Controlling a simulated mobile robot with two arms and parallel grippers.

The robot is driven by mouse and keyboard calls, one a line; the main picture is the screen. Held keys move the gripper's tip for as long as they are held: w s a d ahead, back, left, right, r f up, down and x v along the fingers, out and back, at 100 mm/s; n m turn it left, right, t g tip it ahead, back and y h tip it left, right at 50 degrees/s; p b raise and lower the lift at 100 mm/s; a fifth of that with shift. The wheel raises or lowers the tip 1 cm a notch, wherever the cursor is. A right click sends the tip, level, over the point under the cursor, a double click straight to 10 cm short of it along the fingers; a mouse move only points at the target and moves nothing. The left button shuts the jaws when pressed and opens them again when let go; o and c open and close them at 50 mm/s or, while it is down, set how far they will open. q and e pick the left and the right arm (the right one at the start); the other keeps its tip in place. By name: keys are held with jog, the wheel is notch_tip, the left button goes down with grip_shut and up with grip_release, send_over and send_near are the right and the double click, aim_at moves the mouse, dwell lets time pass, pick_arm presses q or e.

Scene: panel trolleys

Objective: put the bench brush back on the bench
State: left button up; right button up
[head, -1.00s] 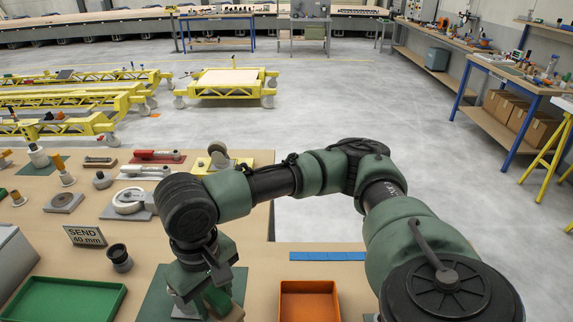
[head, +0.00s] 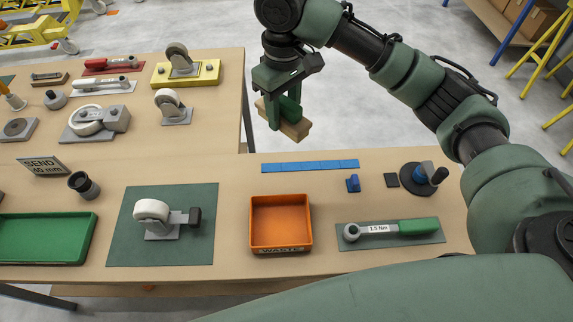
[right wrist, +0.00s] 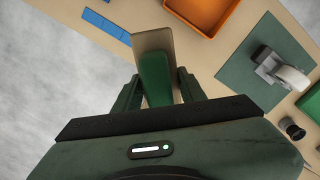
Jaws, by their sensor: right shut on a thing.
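The bench brush (head: 294,129), a tan block with a green part, is in my right gripper (head: 286,108). The gripper is shut on it and holds it in the air. In the head view it appears just beyond the back edge of the bench (head: 335,205), over the grey floor. In the right wrist view the brush (right wrist: 153,42) sticks out between the fingers (right wrist: 157,92), its tan end in front of the bench edge. The fingers partly hide it in the head view. My left gripper is not in view.
On the bench are a blue strip (head: 310,165), an orange waste tray (head: 281,248), a green mat (head: 130,240) with a caster (head: 160,218), a torque wrench (head: 390,229) and a round dark tool (head: 424,178). A second table with casters (head: 215,130) adjoins at left.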

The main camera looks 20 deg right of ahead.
jog(key=shift+w+a+f+n, duration=0.15)
jog(key=shift+w+a+n, duration=0.1)
jog(key=shift+n, duration=0.05)
notch_tip(320, 180, down, 14)
jog(key=shift+f+p, duration=0.25)
jog(key=shift+p, duration=0.65)
notch_tip(320, 180, down, 4)
jog(key=shift+s+r+p, duration=0.1)
jog(key=shift+p, duration=0.2)
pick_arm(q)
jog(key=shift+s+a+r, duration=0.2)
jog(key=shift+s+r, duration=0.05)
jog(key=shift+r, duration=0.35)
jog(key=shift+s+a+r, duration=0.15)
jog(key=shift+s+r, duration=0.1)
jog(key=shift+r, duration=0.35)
pick_arm(e)
jog(key=shift+f, duration=0.55)
jog(key=o, duration=1.2)
jog(key=shift+f, duration=0.15)
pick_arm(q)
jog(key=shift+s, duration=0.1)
